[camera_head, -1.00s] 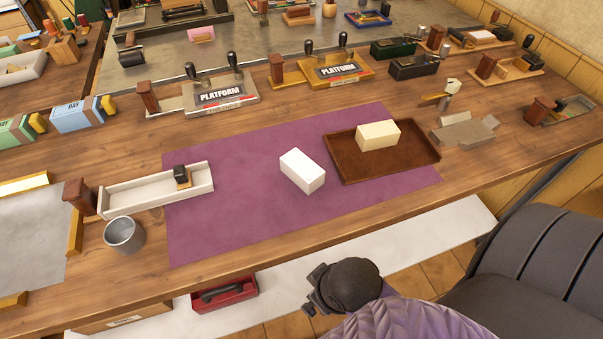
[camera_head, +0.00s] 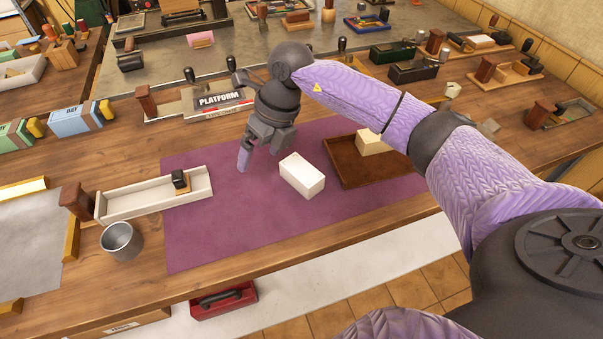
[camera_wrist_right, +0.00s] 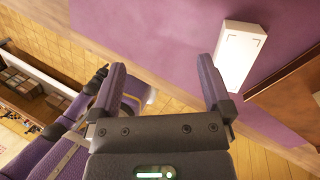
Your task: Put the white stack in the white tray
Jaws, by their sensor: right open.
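The white stack (camera_head: 302,175) is a plain white block lying on the purple mat, between the white tray and the brown tray. It also shows in the right wrist view (camera_wrist_right: 240,55), beyond and to the right of the finger on that side. The white tray (camera_head: 140,203) is long and low, at the mat's left edge. A small black-and-wood block (camera_head: 181,181) sits at its right end. My right gripper (camera_head: 259,154) is open and empty above the mat, just left of the stack and apart from it. My left gripper is out of view.
A brown tray (camera_head: 350,172) with a cream block (camera_head: 373,143) lies right of the stack, partly behind my right arm. A grey cup (camera_head: 121,240) stands in front of the white tray. A platform stamp (camera_head: 222,100) stands behind the mat. The mat's front left is clear.

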